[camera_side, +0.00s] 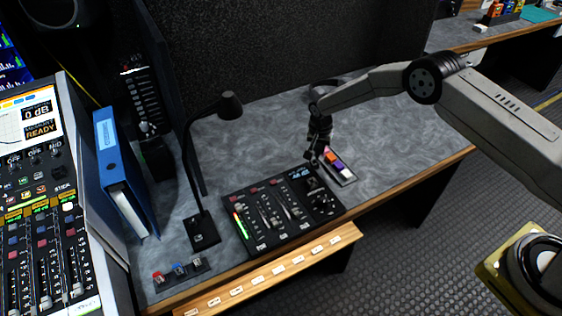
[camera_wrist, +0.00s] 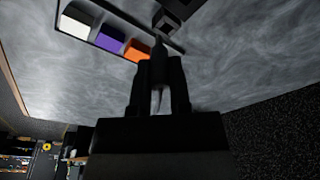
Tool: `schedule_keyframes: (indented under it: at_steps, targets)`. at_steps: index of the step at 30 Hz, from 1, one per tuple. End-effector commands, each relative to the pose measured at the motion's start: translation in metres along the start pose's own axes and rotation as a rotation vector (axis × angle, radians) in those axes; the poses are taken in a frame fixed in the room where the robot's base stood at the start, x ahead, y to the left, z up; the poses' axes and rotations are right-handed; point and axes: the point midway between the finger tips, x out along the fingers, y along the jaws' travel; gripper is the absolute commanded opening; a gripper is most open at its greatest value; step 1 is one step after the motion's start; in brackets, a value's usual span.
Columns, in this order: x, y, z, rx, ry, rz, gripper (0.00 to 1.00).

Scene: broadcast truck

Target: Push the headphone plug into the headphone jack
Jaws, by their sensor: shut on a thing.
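My gripper (camera_side: 314,157) is lowered at the back right of the black mixer (camera_side: 280,208), between it and the tray of coloured blocks. In the wrist view my gripper (camera_wrist: 160,66) is shut on a slim dark piece, taken as the headphone plug (camera_wrist: 158,46); its narrow end points up the picture. A dark block with a square face (camera_wrist: 178,10) lies just beyond that end; I cannot tell whether it is the headphone jack, nor whether the two touch. The plug is too small and dark to make out in the side view.
A tray with white, purple and orange blocks (camera_side: 352,180) lies right beside my gripper. A black desk lamp (camera_side: 202,230) and a blue binder (camera_side: 120,172) stand to the left. The grey desktop (camera_side: 410,130) is clear at the right.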

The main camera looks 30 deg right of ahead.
Motion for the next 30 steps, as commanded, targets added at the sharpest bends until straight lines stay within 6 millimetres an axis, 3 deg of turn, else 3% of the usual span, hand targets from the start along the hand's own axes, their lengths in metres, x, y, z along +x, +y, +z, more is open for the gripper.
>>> schedule_keyframes:
  at_steps: [15,30]
  targets:
    - [-0.054,0.032,0.022,0.0,0.0,-0.001,0.0]
    - [-0.085,0.075,0.058,-0.001,0.0,0.0,0.0]
